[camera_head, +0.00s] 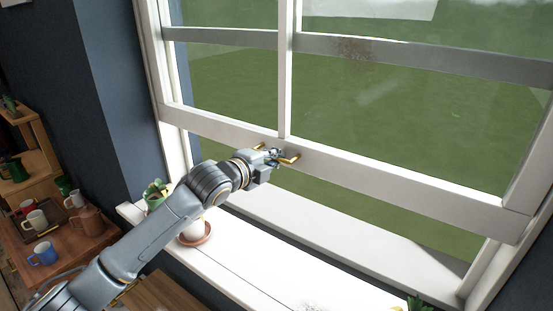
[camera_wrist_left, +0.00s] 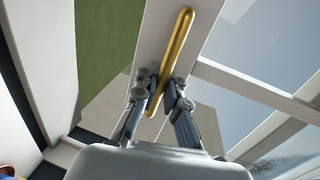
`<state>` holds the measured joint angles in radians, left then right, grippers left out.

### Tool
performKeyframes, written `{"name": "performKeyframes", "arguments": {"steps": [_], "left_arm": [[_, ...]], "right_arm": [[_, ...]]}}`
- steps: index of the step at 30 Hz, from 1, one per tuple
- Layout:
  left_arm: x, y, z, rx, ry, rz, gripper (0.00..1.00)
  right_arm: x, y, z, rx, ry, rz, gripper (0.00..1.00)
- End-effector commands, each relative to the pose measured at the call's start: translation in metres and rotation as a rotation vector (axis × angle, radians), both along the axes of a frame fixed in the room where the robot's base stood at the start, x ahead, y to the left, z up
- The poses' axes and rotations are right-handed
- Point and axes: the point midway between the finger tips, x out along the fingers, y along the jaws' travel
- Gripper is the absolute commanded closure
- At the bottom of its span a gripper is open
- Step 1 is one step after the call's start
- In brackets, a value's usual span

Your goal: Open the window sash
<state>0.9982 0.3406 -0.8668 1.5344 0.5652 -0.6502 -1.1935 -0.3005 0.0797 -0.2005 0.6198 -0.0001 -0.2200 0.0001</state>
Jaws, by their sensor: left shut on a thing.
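The white window sash (camera_head: 400,195) has a wide bottom rail that stands above the sill, with a gap below it through which green ground shows. A brass handle (camera_head: 290,158) is fixed on the rail near its middle. My left gripper (camera_head: 272,155) is at this handle. In the left wrist view my left gripper (camera_wrist_left: 162,95) has its two fingers closed around the lower part of the brass handle (camera_wrist_left: 178,45). The fingers hide a little of the handle. My right gripper is in neither view.
The white sill (camera_head: 250,265) runs below the window. A potted plant (camera_head: 155,190) and a pot on a terracotta saucer (camera_head: 196,238) stand on it near my left arm. Several mugs, one a blue mug (camera_head: 43,253), stand on wooden furniture at the left.

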Motion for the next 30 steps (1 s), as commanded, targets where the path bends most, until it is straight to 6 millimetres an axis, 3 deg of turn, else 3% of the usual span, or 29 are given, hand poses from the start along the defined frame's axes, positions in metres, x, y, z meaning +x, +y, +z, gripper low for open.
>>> {"name": "performKeyframes", "arguments": {"steps": [5,9,10,22,30], "left_arm": [[0.001,0.001,0.004,-0.004,-0.007,0.001,1.0],[0.001,0.001,0.004,-0.003,-0.006,0.002,0.7],[0.001,0.001,0.003,-0.003,-0.006,0.001,0.68],[-0.004,0.005,0.001,0.0,-0.001,0.002,0.68],[-0.039,0.03,0.011,0.0,-0.005,0.002,0.68]], "right_arm": [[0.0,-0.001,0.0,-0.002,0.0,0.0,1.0],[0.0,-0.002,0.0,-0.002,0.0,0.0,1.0],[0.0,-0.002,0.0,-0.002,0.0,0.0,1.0],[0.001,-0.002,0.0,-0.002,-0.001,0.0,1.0],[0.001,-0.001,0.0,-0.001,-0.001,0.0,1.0]]}}
